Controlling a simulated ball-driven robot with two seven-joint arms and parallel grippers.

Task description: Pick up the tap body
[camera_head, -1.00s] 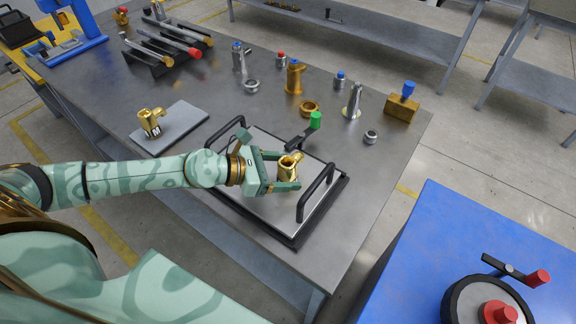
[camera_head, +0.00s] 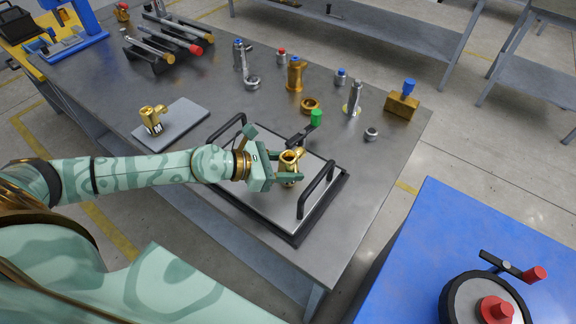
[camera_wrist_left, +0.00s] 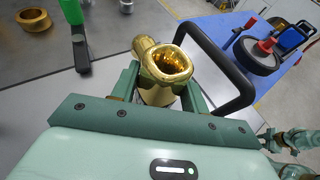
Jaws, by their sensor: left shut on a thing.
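The tap body (camera_head: 290,160) is a shiny brass fitting with a wide open mouth and a side branch, over the fixture tray (camera_head: 309,220). My left gripper (camera_head: 290,172) is shut on it, with a green finger on either side. The tap body also shows in the left wrist view (camera_wrist_left: 165,66), upright between the fingers with its mouth facing the camera. The fingers hide part of its lower body, and I cannot tell whether its base touches the tray.
Black handles (camera_head: 316,188) rise at the tray's ends. A second brass fitting (camera_head: 152,117) is on a grey plate (camera_head: 180,121) to the left. Several valve parts stand further back. A blue surface (camera_head: 420,250) is at right.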

